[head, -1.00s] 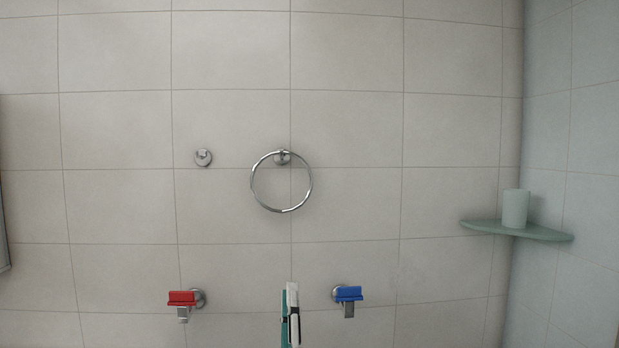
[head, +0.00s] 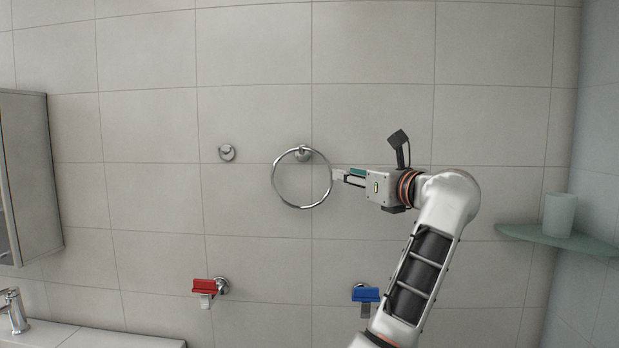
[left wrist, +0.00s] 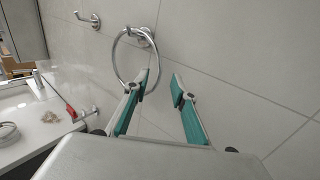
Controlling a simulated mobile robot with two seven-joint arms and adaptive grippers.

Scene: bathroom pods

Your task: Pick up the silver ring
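The silver ring (head: 276,187) hangs upright from a round wall mount (head: 303,153) on the tiled wall. My left gripper (head: 338,175) is at the ring's right side in the head view, fingers pointing left at its rim. In the left wrist view the ring (left wrist: 114,62) is ahead and left of centre. There my left gripper (left wrist: 160,84) is open, and the ring's right rim appears around the tip of the left-hand finger. I cannot tell whether they touch. My right gripper is not in view.
A small hook (head: 227,153) is left of the ring. A red tap (head: 205,287) and a blue tap (head: 366,295) are below. A corner shelf (head: 560,240) with a cup (head: 559,214) is at right, a cabinet (head: 28,180) and sink faucet (head: 14,310) at left.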

